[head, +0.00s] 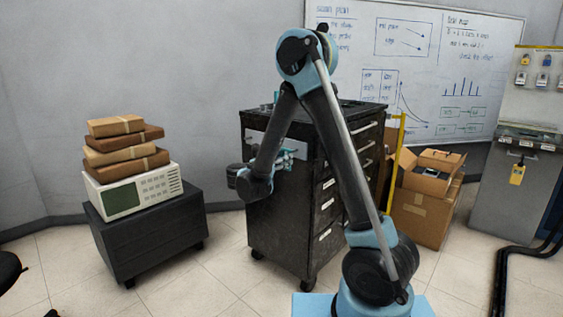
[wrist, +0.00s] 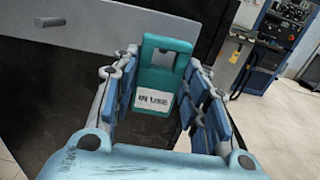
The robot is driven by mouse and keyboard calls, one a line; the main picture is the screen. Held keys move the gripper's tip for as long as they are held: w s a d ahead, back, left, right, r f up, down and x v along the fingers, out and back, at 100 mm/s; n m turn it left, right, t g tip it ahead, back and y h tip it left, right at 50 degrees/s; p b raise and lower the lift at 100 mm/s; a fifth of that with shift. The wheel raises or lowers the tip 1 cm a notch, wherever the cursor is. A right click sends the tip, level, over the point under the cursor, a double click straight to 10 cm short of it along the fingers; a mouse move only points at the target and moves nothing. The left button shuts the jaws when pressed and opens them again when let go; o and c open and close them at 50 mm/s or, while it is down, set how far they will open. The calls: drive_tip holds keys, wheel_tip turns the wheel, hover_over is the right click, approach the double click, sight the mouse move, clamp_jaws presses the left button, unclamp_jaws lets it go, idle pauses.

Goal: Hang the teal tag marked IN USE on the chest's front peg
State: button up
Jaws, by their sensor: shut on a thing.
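The teal tag (wrist: 153,77) has a white label reading IN USE and a square hole near its top. My gripper (wrist: 160,62) is shut on it, with blue-padded fingers on both sides. In the head view my gripper (head: 284,158) is at the dark chest (head: 272,222), in front of its upper front. In the wrist view a short grey peg (wrist: 48,21) sticks out of a light plate on the chest's front. The tag is to the right of the peg and apart from it. In the head view my arm hides part of the chest, and I cannot make out the peg.
A low dark cabinet (head: 150,233) at left bears an instrument (head: 133,190) and stacked parcels (head: 125,143). Cardboard boxes (head: 423,212) stand right of the chest. A yellow tag (head: 517,172) hangs on a grey cabinet at far right. Tiled floor is clear between cabinet and chest.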

drive_tip(key=shift+w, duration=0.1)
drive_tip(key=shift+x, duration=2.5)
drive_tip(key=shift+f, duration=0.3)
drive_tip(key=o, duration=1)
drive_tip(key=shift+c, duration=0.2)
drive_tip(key=shift+o, duration=0.5)
drive_tip(key=shift+o, duration=1.1)
